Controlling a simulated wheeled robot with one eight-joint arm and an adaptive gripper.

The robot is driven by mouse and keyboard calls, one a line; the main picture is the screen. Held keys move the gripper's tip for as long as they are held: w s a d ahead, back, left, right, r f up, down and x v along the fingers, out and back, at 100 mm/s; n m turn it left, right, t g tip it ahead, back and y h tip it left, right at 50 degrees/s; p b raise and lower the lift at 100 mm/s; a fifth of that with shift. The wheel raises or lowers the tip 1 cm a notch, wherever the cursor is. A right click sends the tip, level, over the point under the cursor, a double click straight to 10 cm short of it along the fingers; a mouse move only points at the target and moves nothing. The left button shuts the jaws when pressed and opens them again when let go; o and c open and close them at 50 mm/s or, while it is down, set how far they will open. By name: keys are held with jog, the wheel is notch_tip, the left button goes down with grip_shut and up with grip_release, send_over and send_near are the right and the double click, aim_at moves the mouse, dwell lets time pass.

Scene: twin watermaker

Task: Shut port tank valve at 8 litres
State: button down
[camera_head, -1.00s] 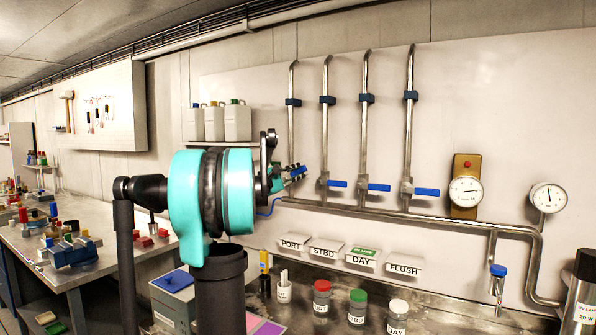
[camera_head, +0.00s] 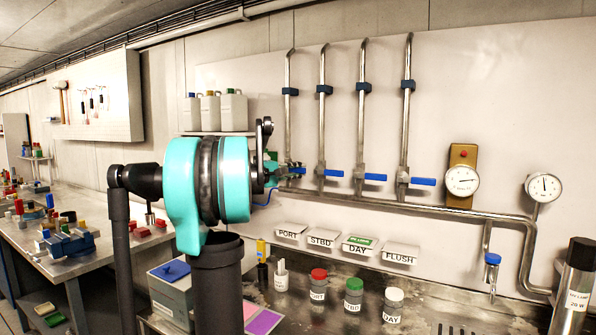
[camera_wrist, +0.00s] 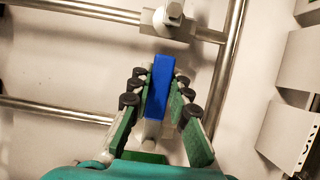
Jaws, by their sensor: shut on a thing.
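The port valve is on the leftmost upright pipe (camera_head: 289,120). My gripper (camera_wrist: 160,80) is shut on its blue lever handle (camera_wrist: 160,88), with a finger on each side, in the wrist view. In the head view my gripper (camera_head: 284,171) is at this valve, partly hidden behind my teal wrist. The handle's end (camera_head: 298,170) points right, about level. A round gauge (camera_head: 461,181) on a wooden board and another gauge (camera_head: 544,187) hang to the right; their readings are too small to tell.
Three other blue valve handles (camera_head: 333,173) (camera_head: 375,177) (camera_head: 423,181) point right. Label holders below read PORT (camera_head: 291,232), STBD, DAY and FLUSH. Capped jars (camera_head: 318,287) stand on the steel bench. White jugs (camera_head: 234,112) sit on a shelf behind my arm.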

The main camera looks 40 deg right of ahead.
dwell(0.3)
jog(key=c, duration=1.4)
grip_release()
jog(key=w+a, duration=0.1)
jog(key=a, duration=1.1)
jog(key=shift+w, duration=0.15)
